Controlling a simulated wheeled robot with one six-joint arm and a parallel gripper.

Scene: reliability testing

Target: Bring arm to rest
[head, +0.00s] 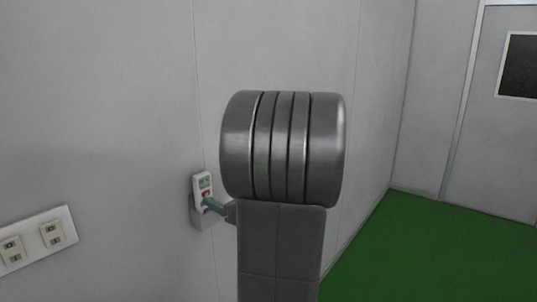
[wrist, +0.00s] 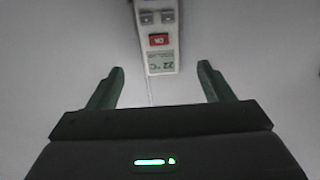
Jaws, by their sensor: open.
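My gripper (wrist: 161,68) is open in the wrist view, its two dark green fingers apart with nothing between them that they touch. A white wall controller (wrist: 158,35) shows upside down beyond the fingertips, with a red button (wrist: 159,40), grey buttons and a display reading 22 °C. In the head view my gripper (head: 215,206) is partly hidden behind my grey arm.
A white socket panel (head: 36,240) is on the grey wall at the lower left. The green floor (head: 435,250) is clear at the right, and a grey door (head: 500,120) with a dark window stands at the far right. My arm blocks the middle of the head view.

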